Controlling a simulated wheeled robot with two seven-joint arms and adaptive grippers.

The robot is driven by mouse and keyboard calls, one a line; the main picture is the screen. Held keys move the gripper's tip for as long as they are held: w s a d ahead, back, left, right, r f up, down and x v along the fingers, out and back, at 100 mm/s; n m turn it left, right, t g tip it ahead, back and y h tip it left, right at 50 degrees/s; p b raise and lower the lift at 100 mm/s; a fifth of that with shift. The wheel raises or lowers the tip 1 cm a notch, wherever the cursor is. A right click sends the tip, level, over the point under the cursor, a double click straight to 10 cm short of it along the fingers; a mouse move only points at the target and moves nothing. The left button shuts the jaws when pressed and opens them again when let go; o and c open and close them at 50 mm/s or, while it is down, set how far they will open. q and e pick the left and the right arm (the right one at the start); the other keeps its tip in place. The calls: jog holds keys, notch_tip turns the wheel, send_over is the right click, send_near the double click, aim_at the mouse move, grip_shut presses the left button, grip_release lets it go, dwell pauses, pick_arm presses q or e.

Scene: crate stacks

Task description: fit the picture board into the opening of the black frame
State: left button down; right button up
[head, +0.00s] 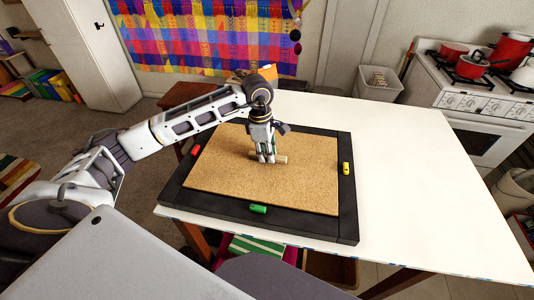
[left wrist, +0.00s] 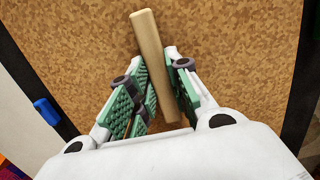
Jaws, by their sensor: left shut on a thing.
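The picture board (head: 225,170) shows a brown cork face and lies over the opening of the black frame (head: 300,228) on the white table. I cannot tell whether it sits flush or rests slightly raised. My left gripper (head: 267,160) points down over the middle of the board. It is shut on the pale wooden handle (head: 282,159) on the cork face. In the left wrist view, the handle (left wrist: 155,65) runs between the green-padded fingers of the left gripper (left wrist: 155,90). The picture side is hidden. My right gripper is not in view.
A red tab (head: 196,150), yellow tab (head: 346,168) and green tab (head: 258,209) sit on the frame; a blue tab (left wrist: 47,111) shows in the left wrist view. The table (head: 420,190) is clear to the right. A stove (head: 480,95) stands beyond.

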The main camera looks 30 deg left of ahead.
pick_arm(q)
jog(key=shift+f, duration=0.25)
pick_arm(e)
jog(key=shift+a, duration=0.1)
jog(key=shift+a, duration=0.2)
pick_arm(q)
jog(key=shift+f, duration=0.2)
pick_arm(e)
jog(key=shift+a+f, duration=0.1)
pick_arm(q)
jog(key=c, duration=1.3)
grip_release()
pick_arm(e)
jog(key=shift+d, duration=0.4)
pick_arm(q)
jog(key=shift+r, duration=0.1)
